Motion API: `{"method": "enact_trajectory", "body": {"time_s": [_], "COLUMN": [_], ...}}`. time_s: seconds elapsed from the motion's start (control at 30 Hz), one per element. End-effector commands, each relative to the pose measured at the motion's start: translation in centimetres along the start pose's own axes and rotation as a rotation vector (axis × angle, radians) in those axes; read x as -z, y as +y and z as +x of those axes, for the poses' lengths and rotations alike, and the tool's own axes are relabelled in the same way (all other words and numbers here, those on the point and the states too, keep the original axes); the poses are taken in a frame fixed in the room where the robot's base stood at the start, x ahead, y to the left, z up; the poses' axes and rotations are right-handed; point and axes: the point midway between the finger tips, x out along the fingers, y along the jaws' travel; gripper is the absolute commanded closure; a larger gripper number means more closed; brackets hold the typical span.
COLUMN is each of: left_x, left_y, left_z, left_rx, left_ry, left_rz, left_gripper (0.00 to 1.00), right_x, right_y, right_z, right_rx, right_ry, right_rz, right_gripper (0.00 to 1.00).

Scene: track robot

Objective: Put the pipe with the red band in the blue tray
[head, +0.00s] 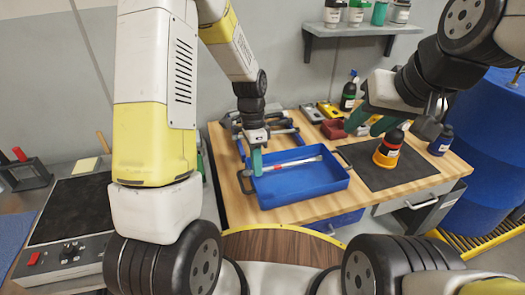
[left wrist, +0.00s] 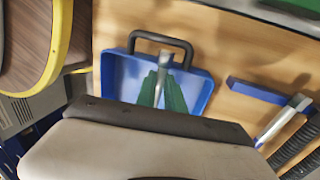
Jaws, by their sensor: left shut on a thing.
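The pale pipe with the red band (head: 300,162) lies across the blue tray (head: 330,187), low over its floor; whether it touches the floor I cannot tell. My left gripper (head: 257,163) is shut on the pipe's left end, at the tray's left side. In the left wrist view its green fingers (left wrist: 162,92) close around the grey pipe end (left wrist: 163,62), above the blue tray (left wrist: 112,78) near its dark handle. My right gripper (head: 374,119) has its green fingers apart and empty, over the bench's right part.
Other tools lie behind the tray. A dark bottle (head: 349,92) stands at the back. A blue drum (head: 490,135) stands at right.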

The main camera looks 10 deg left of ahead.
Motion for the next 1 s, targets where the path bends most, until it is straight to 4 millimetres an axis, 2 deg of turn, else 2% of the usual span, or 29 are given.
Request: {"method": "enact_trajectory", "body": {"time_s": [0.03,0.1,0.37,0.57,0.77,0.8,0.83,1.0], "left_x": [0.3,0.5,0.9,0.9,0.8,0.8,0.8,0.8], "left_y": [-1.2,-2.2,-4.1,-4.5,-4.7,-4.6,-4.6,-4.6], "left_z": [0.0,-0.1,-0.3,2.9,3.2,3.2,3.2,3.1], "left_rx": [0.003,0.004,0.005,-0.001,0.002,0.001,0.001,0.002], "left_ry": [0.002,0.002,0.002,-0.001,0.0,-0.001,-0.001,-0.001], "left_rz": [0.0,0.0,0.0,0.0,0.0,0.0,0.0,0.0], "left_gripper": [1.0,1.0,1.0,1.0,1.0,0.85,0.79,0.78], "right_x": [0.0,0.0,0.0,0.0,0.0,0.0,0.0,0.0], "right_y": [0.0,0.0,0.0,0.0,0.0,0.0,0.0,0.0], "right_z": [0.0,0.0,0.0,0.0,0.0,0.0,0.0,0.0], "right_rx": [0.0,0.0,0.0,0.0,0.0,0.0,0.0,0.0], "right_ry": [0.0,0.0,0.0,0.0,0.0,0.0,0.0,0.0], "right_rz": [0.0,0.0,0.0,0.0,0.0,0.0,0.0,0.0], "right_gripper": [0.61,0.61,0.61,0.61,0.61,0.61,0.61,0.61]}}
